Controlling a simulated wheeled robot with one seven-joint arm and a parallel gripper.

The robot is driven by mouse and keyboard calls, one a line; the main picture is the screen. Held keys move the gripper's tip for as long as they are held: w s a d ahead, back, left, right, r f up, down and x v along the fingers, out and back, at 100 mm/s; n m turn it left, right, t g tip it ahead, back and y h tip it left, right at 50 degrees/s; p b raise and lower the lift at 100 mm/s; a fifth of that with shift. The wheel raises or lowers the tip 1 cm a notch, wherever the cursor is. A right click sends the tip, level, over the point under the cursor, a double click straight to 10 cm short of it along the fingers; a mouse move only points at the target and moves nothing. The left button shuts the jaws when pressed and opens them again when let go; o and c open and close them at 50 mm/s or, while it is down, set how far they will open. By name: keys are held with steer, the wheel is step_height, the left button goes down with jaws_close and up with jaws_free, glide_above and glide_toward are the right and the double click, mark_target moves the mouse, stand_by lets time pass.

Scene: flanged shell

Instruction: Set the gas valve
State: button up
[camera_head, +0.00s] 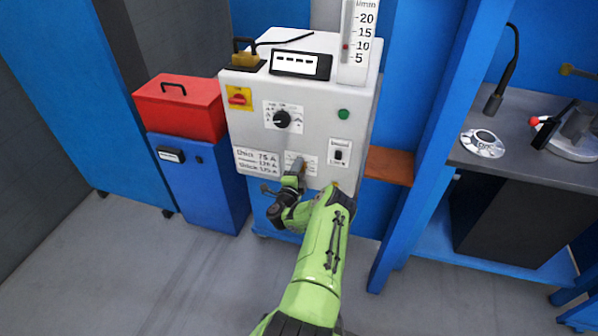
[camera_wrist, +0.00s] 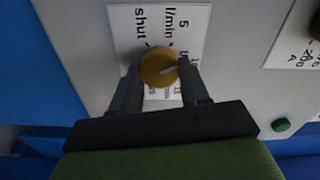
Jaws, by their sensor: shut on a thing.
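The gas valve is a round brass-coloured knob (camera_wrist: 158,67) with a pale pointer mark. It sits on a white label (camera_wrist: 190,25) reading "shut", "l/min" and "5"; other figures are partly covered. In the wrist view my gripper (camera_wrist: 160,80) has one finger on each side of the knob, shut on it. In the head view my gripper (camera_head: 294,168) is at the lower front of the grey machine (camera_head: 320,120), and the knob is mostly hidden behind it. The flow tube (camera_head: 357,45) on top has a scale of 5, 10, 15, 20, with a red float near 10.
A black dial (camera_head: 282,119), a red-and-yellow switch (camera_head: 239,97), a green button (camera_head: 344,114) and a rocker switch (camera_head: 339,153) are on the machine's front. A red toolbox (camera_head: 181,107) stands left. A workbench (camera_head: 535,150) is right. The grey floor is clear.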

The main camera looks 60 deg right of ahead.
steer(key=m, duration=0.4)
steer(key=shift+f+m+b, duration=0.25)
steer(key=shift+m+b, duration=0.05)
steer(key=shift+b, duration=0.1)
stand_by(0.4)
steer(key=o, duration=1.1)
steer(key=shift+r, duration=0.1)
steer(key=shift+c, duration=0.2)
steer(key=s+a+p, duration=0.2)
steer(key=a+p, duration=0.6)
steer(key=a, duration=0.7)
steer(key=shift+s+a, duration=0.25)
steer(key=shift+a, duration=0.05)
